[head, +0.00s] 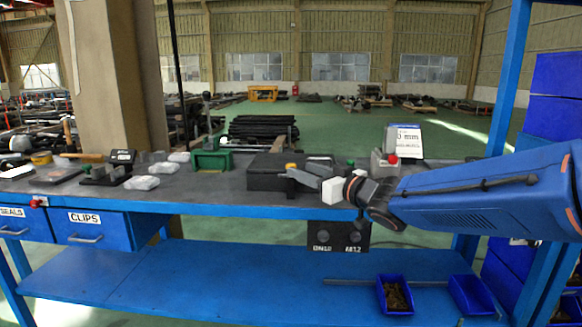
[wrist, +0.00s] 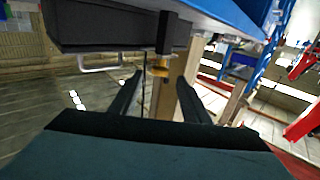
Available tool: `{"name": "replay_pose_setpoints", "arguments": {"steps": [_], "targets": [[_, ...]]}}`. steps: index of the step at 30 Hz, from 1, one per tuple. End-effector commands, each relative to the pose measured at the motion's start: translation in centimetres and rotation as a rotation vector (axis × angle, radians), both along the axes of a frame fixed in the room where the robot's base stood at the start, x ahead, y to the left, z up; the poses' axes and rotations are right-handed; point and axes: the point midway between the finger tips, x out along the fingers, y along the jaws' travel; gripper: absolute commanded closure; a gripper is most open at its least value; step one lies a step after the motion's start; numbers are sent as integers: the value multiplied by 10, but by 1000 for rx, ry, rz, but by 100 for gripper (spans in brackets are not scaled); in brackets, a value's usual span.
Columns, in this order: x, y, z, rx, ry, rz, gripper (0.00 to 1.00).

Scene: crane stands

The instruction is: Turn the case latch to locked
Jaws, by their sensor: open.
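In the wrist view the picture is tilted and the case (wrist: 100,28) fills the upper left. The latch (wrist: 162,52), a black piece with a brass-coloured end, stands out ahead of the fingers. My gripper (head: 303,179) is at the case's right side. In the wrist view my gripper (wrist: 159,77) is open, its fingers either side of the line to the latch. I cannot tell whether they touch it.
Small parts and pale packets (head: 142,183) lie at the left. Blue bins (head: 395,295) stand on the lower shelf.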

Motion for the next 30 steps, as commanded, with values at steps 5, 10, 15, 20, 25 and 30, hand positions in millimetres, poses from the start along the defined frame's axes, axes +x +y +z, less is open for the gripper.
{"name": "replay_pose_setpoints", "arguments": {"steps": [5,10,15,20,25,30], "targets": [[21,20,-1,-1,2,1,57],[36,34,-1,0,1,1,57],[44,41,0,-1,-1,0,57],[46,42,0,-1,-1,-1,57],[45,42,0,0,0,-1,57],[45,42,0,0,0,-1,98]]}}
